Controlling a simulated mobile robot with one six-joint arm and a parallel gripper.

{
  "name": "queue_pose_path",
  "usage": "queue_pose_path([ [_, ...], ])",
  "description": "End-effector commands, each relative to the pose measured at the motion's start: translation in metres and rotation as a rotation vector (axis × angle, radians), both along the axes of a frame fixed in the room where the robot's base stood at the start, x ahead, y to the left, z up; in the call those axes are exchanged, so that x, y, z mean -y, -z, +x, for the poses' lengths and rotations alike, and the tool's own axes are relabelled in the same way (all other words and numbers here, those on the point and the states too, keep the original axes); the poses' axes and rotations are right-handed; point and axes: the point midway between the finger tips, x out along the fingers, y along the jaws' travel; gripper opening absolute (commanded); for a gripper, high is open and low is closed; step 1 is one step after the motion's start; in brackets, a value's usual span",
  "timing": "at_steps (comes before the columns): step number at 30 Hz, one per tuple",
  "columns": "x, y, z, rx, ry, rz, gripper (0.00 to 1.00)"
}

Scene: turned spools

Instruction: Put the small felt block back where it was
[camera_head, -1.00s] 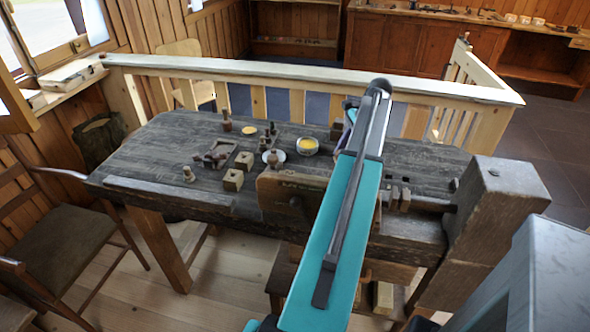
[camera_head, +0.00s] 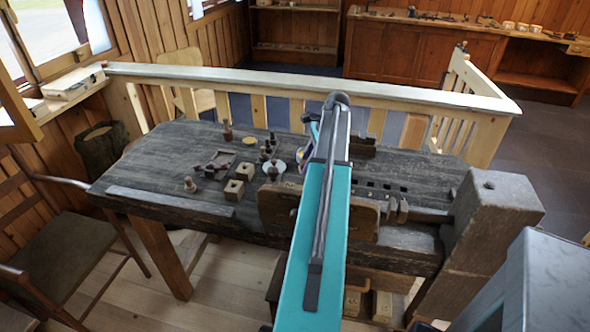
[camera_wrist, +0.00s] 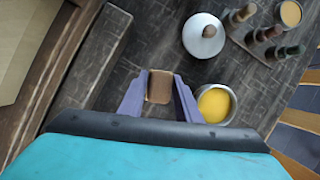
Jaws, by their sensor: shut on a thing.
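My gripper (camera_wrist: 159,90) is shut on a small brown block (camera_wrist: 159,86), which sits between its two purple fingers in the wrist view. I take this to be the felt block. The block appears above the dark bench top (camera_wrist: 120,85); its height over the wood is unclear. A bowl of yellow stuff (camera_wrist: 214,103) is close beside the right finger. In the head view my arm hides the block and most of the gripper.
A pale round dish with a turned piece (camera_wrist: 203,36) is beyond the gripper. Several dark spools on a strip (camera_wrist: 264,35) and a yellow disc (camera_wrist: 290,13) lie farther right. In the head view, two drilled wooden cubes (camera_head: 234,190) stand left of my arm.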

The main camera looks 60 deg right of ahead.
Motion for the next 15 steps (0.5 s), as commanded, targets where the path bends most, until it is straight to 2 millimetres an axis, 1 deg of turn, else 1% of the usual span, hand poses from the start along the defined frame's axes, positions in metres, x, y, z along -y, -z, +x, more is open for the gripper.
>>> queue_pose_path([
  [1,-0.005,-0.001,0.009,0.000,-0.003,0.000,0.06],
  [6,-0.013,0.001,0.030,0.000,-0.002,-0.001,0.06],
  [9,-0.016,0.003,0.035,0.000,-0.001,0.000,0.06],
  [15,-0.016,0.004,0.036,0.000,0.000,0.000,0.06],
])
